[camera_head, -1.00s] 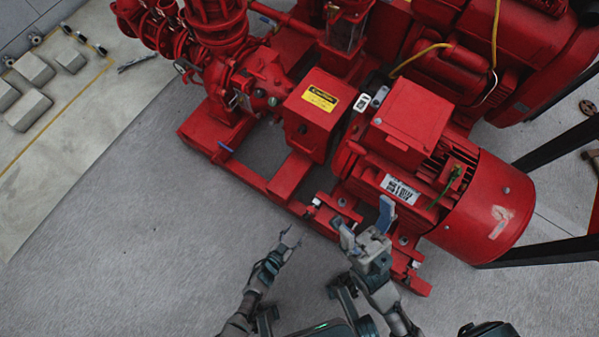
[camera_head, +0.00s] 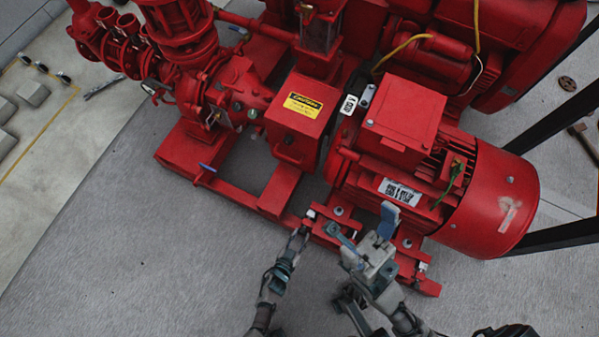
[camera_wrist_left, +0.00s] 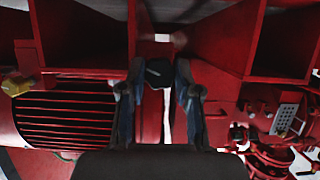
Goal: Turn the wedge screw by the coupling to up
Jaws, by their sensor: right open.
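A small white-tipped screw (camera_head: 310,213) sits on the near rail of the red base frame, below the coupling guard (camera_head: 298,110), a red box with a yellow label. I take it for the wedge screw; its direction is too small to read. My left gripper (camera_head: 299,234) is just below it. In the left wrist view, the left gripper's fingers (camera_wrist_left: 158,92) stand apart, with a small dark piece (camera_wrist_left: 158,70) between them and a pale tip (camera_wrist_left: 162,38) beyond. I cannot tell whether they touch it. My right gripper (camera_head: 362,224) is open and empty in front of the motor feet.
The red motor (camera_head: 470,200) stands right of the guard. A blue-tipped screw (camera_head: 207,167) sits on the rail further left. The pump (camera_head: 215,90) is at the upper left. Grey floor (camera_head: 130,240) is clear at the lower left.

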